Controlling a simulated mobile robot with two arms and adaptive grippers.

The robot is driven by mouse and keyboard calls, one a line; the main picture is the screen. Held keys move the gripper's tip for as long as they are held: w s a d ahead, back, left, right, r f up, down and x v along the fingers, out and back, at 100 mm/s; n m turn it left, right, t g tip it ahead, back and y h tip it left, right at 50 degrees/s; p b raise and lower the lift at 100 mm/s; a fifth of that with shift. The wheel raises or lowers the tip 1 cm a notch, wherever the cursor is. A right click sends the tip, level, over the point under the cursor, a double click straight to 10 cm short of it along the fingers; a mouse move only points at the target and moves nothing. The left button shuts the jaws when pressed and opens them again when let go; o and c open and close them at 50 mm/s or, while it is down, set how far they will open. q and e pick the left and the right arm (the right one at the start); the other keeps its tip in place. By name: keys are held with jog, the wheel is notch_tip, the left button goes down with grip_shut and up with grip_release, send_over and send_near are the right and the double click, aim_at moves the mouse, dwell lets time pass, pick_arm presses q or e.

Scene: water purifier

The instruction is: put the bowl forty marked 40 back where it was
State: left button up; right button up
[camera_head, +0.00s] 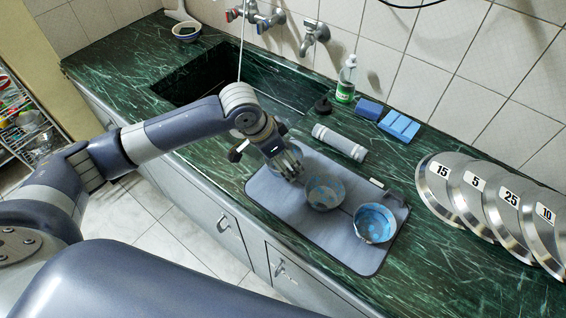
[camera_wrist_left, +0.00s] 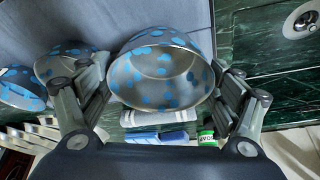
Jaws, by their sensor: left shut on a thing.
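My left gripper (camera_head: 288,163) is over the left end of the grey-blue mat (camera_head: 272,192). In the left wrist view, its fingers are on both sides of a bowl (camera_wrist_left: 158,74), grey inside with blue spots, and shut on it. In the head view the gripper mostly hides this bowl. I cannot tell whether it touches the mat. A second bowl (camera_head: 325,192) stands on the mat just right of the gripper, and a third bowl (camera_head: 375,223) stands further right. No number 40 is legible on any bowl. My right gripper is not in view.
Several numbered metal lids (camera_head: 443,187) are at the right. The sink (camera_head: 210,75) is at the left, with a small bowl (camera_head: 187,31) beyond it.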

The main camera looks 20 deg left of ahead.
pick_arm(q)
jog(key=shift+f, duration=1.75)
jog(key=shift+p, duration=0.3)
jog(key=o, duration=1.1)
jog(key=shift+f, duration=0.1)
jog(key=shift+c, duration=0.2)
jog(key=v, duration=1.2)
